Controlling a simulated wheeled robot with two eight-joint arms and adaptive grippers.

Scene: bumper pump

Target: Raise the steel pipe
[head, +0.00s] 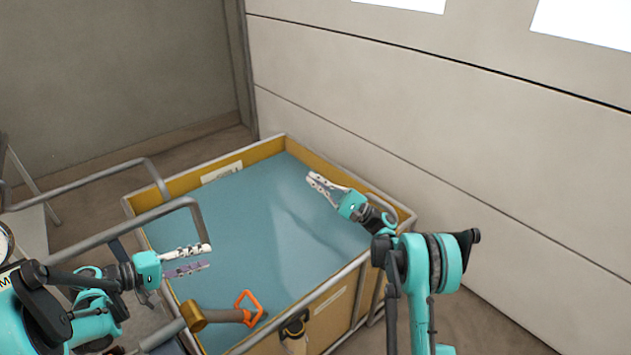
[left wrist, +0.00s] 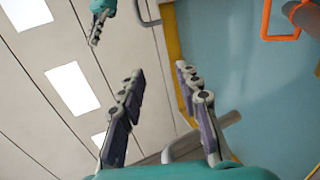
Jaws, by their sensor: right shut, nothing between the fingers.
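A grey bent steel pipe (head: 140,222) runs in from the left in the head view and turns down at its right end, over the near left side of a blue-floored bin. My left gripper (head: 200,257) is just below that bent end, its two fingers apart. In the left wrist view a grey pipe (left wrist: 222,121) passes beyond the open fingers of my left gripper (left wrist: 157,72); I cannot tell whether they touch it. My right gripper (head: 312,180) is shut and empty above the far right part of the bin, well away from the pipe.
The bin (head: 334,312) has yellow walls and a grey tubular frame. A shaft with a brass-coloured collar (head: 193,316) and an orange loop handle (head: 249,306) extends over its near left corner. A panelled wall (head: 470,130) stands behind and right. The bin's floor looks empty.

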